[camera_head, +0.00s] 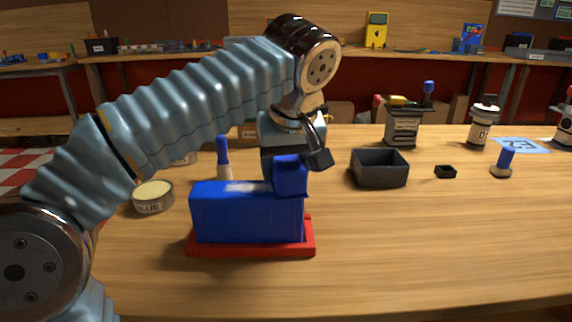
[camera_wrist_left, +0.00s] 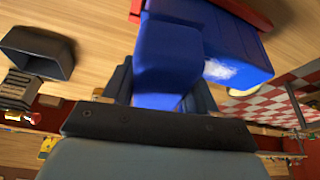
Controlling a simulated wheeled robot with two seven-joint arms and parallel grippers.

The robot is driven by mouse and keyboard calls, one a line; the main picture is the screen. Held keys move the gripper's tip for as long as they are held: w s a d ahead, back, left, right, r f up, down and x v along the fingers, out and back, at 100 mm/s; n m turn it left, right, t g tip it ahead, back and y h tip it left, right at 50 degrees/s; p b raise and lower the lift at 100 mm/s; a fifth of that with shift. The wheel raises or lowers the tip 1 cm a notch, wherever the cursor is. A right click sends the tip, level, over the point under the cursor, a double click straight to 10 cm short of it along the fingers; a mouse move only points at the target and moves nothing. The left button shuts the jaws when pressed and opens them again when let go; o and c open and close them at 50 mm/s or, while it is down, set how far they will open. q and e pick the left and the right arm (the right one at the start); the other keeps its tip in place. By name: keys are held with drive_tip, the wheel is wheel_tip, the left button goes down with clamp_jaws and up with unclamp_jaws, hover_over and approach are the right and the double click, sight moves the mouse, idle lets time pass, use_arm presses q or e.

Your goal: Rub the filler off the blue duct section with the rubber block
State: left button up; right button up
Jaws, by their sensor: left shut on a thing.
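The blue duct section (camera_head: 245,212) lies on a red base (camera_head: 250,250) on the wooden bench. My left gripper (camera_head: 296,152) is shut on a blue block (camera_head: 290,177), which I take for the rubber block, at the right end of the duct section. In the left wrist view the block (camera_wrist_left: 167,62) sits between the fingers, close against the duct section (camera_wrist_left: 245,50); I cannot tell if they touch. A white filler patch (camera_wrist_left: 219,70) shows on the duct section beside the block. My right gripper is in neither view.
An open tin (camera_head: 153,197) and a blue-handled tool (camera_head: 223,160) stand left of and behind the duct section. A dark grey bin (camera_head: 379,168), a small black tray (camera_head: 445,172) and a blue-handled brush (camera_head: 504,163) stand to the right. The front right bench is clear.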

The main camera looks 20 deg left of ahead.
sight(260, 183)
use_arm(q)
drive_tip(key=shift+f+b, duration=0.35)
drive_tip(key=shift+f, duration=0.15)
